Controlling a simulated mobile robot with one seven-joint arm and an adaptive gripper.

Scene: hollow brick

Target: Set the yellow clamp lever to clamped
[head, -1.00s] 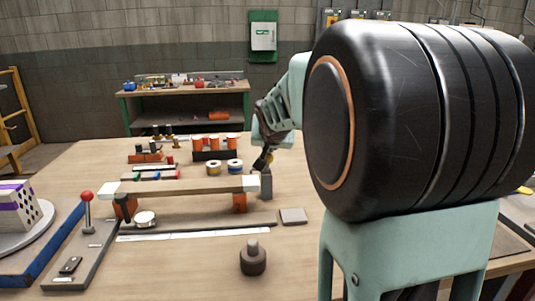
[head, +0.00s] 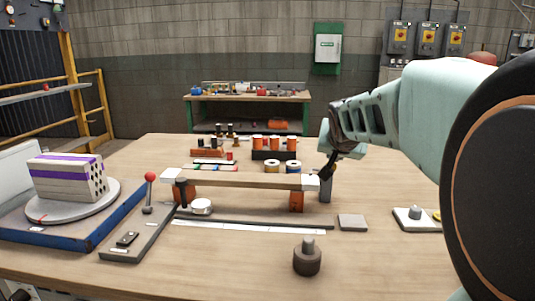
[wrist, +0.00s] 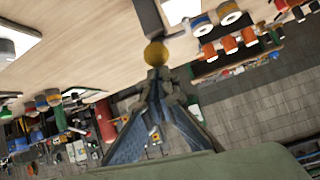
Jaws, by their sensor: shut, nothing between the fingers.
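The yellow ball knob (wrist: 156,53) of the clamp lever shows in the wrist view, just beyond my fingertips. A dark bar (wrist: 146,18) runs from it to the top edge. My gripper (wrist: 158,76) is shut and empty, its tips at or very near the knob; I cannot tell if they touch. In the head view my gripper (head: 327,175) is at the top of the grey clamp post (head: 326,189), at the right end of the pale beam (head: 245,181). There my fingers mostly hide the knob, and the lever's exact angle is unclear.
The beam rests on orange blocks (head: 297,202). A red-knobbed lever (head: 150,178) stands to the left, beside a turntable with a hollow brick (head: 62,181). A dark weight (head: 307,259) stands in front, and spools (head: 272,167) stand behind. The front right tabletop is largely clear.

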